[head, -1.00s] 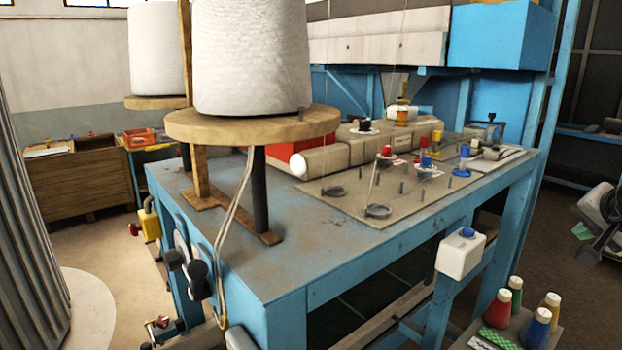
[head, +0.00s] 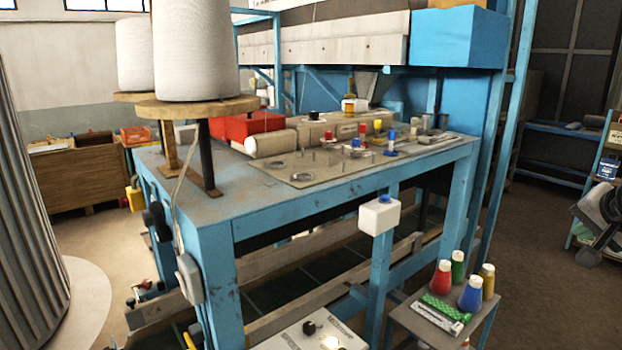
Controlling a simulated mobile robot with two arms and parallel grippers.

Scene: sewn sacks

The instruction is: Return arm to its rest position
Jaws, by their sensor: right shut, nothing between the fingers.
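My right gripper (head: 588,257) shows at the right edge of the head view, with dark fingers below a grey wrist. It is shut with nothing in it, and hangs apart from the blue machine table (head: 290,205) in open space to its right. My left gripper is not in view. On the table stand white thread cones (head: 196,50) on a round wooden stand (head: 180,107), and a sewing machine body (head: 335,130) with small coloured knobs.
Shelves (head: 555,150) stand at the back right. The floor between is clear.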

